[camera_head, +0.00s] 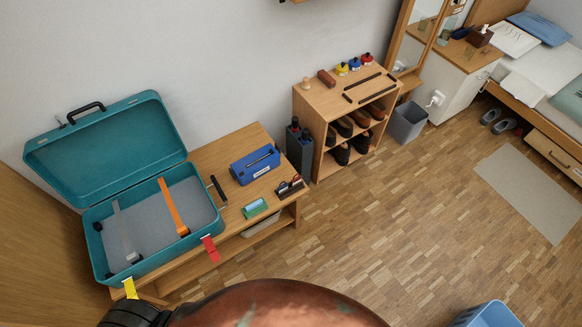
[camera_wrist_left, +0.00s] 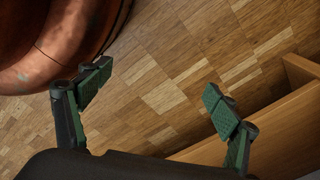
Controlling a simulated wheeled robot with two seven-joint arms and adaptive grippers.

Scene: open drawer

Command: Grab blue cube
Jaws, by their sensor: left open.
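I see no clear blue cube in either view. The nearest match is a blue box (camera_head: 255,164) with a dark slot on top and a pale label, on the low wooden bench (camera_head: 226,152) in the head view. My left gripper (camera_wrist_left: 158,88) shows in the left wrist view with its two green-padded fingers wide apart. Nothing is between them, and wood floor lies behind. A wooden edge (camera_wrist_left: 262,115) is close to its right finger. My right gripper is in neither view.
An open teal suitcase (camera_head: 98,275) fills the bench's left part. A small green device (camera_head: 255,208) and a dark holder (camera_head: 290,187) lie near the blue box. A shoe shelf (camera_head: 318,100), a grey bin (camera_head: 408,122) and a blue basket (camera_head: 490,314) stand right. The middle floor is clear.

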